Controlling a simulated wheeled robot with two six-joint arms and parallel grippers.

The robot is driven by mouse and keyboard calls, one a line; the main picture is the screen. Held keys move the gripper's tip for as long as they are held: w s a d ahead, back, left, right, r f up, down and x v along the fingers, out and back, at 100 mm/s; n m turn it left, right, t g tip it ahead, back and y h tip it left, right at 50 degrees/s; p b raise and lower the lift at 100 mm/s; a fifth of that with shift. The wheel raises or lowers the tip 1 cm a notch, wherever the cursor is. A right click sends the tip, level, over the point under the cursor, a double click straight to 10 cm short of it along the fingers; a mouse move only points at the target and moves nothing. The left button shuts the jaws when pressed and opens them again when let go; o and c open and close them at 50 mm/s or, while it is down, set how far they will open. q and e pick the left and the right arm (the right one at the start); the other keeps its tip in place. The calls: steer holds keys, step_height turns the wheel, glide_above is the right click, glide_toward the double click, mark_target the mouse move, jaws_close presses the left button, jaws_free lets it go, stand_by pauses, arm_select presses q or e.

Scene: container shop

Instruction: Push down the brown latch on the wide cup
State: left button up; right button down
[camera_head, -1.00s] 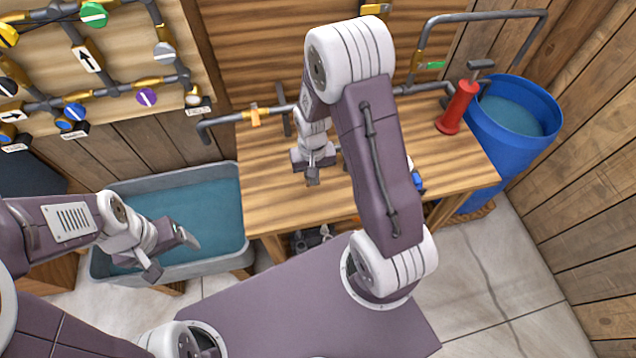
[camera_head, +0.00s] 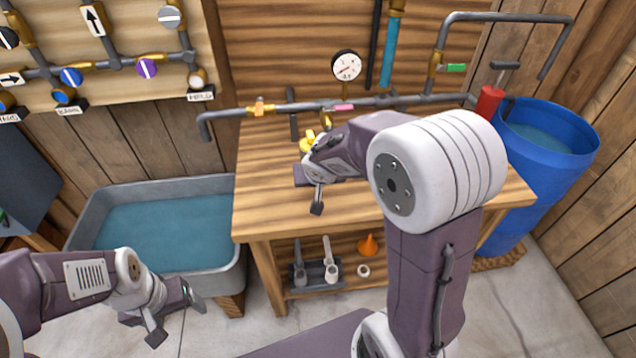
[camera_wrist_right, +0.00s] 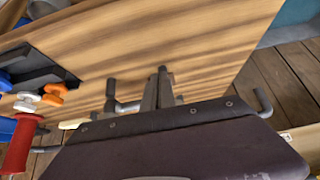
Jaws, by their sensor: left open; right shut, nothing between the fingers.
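I cannot make out the wide cup or its brown latch in either view; my right arm hides part of the workbench (camera_head: 262,200). My right gripper (camera_head: 308,192) is over the left part of the bench top in the head view. In the right wrist view its fingers (camera_wrist_right: 160,88) are together and empty, with the wood surface behind them. My left gripper (camera_head: 177,318) is open and empty, low at the left in front of the grey water trough (camera_head: 100,215).
A yellow object (camera_head: 308,143) is behind my right gripper. A pipe (camera_head: 285,107) with a gauge (camera_head: 346,65) runs along the bench's back. A blue barrel (camera_head: 565,165) and red pump (camera_head: 488,103) stand right. The lower shelf holds an orange cone (camera_head: 368,245).

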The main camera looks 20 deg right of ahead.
steer(key=f+t+b, duration=0.1)
steer(key=b, duration=0.2)
steer(key=shift+w+f, duration=0.15)
steer(key=shift+f, duration=0.15)
arm_select(q)
steer(key=f, duration=0.1)
steer(key=f+p, duration=0.1)
steer(key=f, duration=0.1)
steer(key=shift+s+f, duration=0.25)
steer(key=shift+s, duration=0.1)
arm_select(e)
steer(key=shift+r, duration=0.55)
arm_select(q)
steer(key=shift+r, duration=0.1)
arm_select(e)
steer(key=shift+r, duration=0.1)
arm_select(q)
steer(key=shift+r+p, duration=0.55)
steer(key=shift+p, duration=0.2)
arm_select(e)
steer(key=shift+r, duration=0.65)
steer(key=shift+r, duration=0.1)
